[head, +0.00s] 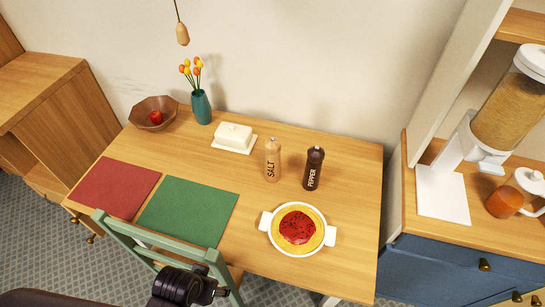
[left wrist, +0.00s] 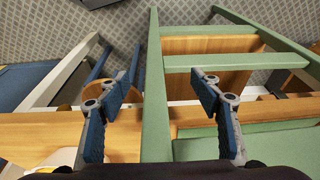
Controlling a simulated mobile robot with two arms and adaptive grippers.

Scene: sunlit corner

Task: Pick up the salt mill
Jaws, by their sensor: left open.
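The salt mill (head: 272,159) is light wood with a silver knob and the word SALT. It stands upright on the wooden table (head: 350,240), right of the butter dish. The dark pepper mill (head: 313,169) stands upright close to its right. My left gripper (left wrist: 163,84) is open in the left wrist view, with nothing between its fingers, over the green chair and a table edge. In the head view my dark left arm shows at the bottom by the chair, well apart from the mill. My right gripper is not in view.
A white dish with red-topped food (head: 298,229) sits in front of the mills. A white butter dish (head: 234,137), teal vase (head: 201,107) and fruit bowl (head: 153,113) stand at the back. Red (head: 114,187) and green (head: 188,211) mats lie left. A green chair (head: 150,241) stands in front.

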